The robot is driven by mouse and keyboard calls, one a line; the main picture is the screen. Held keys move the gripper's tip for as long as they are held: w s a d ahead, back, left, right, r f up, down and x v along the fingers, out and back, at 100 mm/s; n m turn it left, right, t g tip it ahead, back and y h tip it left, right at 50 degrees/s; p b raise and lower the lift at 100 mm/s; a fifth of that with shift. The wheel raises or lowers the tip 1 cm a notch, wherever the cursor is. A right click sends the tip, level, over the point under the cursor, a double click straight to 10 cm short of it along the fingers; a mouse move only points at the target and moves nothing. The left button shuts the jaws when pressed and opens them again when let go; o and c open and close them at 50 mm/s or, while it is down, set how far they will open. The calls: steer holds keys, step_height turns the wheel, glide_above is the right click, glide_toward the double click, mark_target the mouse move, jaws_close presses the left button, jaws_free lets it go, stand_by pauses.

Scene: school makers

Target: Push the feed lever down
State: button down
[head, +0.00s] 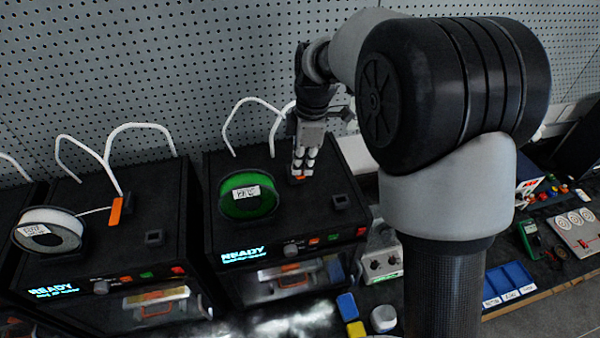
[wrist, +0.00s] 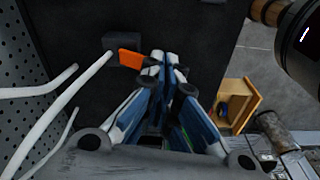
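The orange feed lever (head: 299,178) of the printer with the green spool shows as a small patch right below my fingertips in the head view. In the wrist view the lever (wrist: 130,58) sticks out from a dark block, just left of the fingertips. My gripper (head: 304,165) points down over the top of this black printer (head: 335,180). In the wrist view my gripper (wrist: 163,64) has its fingertips together, with nothing visible between them. The fingertips are beside the lever's end; I cannot tell whether they touch it. Part of the lever is hidden in the head view.
A green spool (head: 248,196) stands left of my gripper on the same printer. White tubes (head: 245,113) arch behind it. A second printer (head: 170,200) at left has its own orange lever (head: 116,211) and white spool (head: 47,230). The pegboard wall is close behind.

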step_height(320, 180, down, 3)
steer(key=shift+r+b, duration=0.1)
steer(key=shift+b, duration=0.65)
steer(key=shift+r, duration=0.2)
steer(key=shift+w+d+r+p, duration=0.1)
steer(key=shift+d+r+p, duration=0.15)
steer(key=shift+d, duration=0.55)
steer(key=shift+d+r+p, duration=0.2)
steer(key=shift+d, duration=0.55)
steer(key=shift+a, duration=0.1)
steer(key=shift+r, duration=0.1)
step_height(320, 180, up, 12)
steer(key=d, duration=0.1)
steer(key=shift+d, duration=0.15)
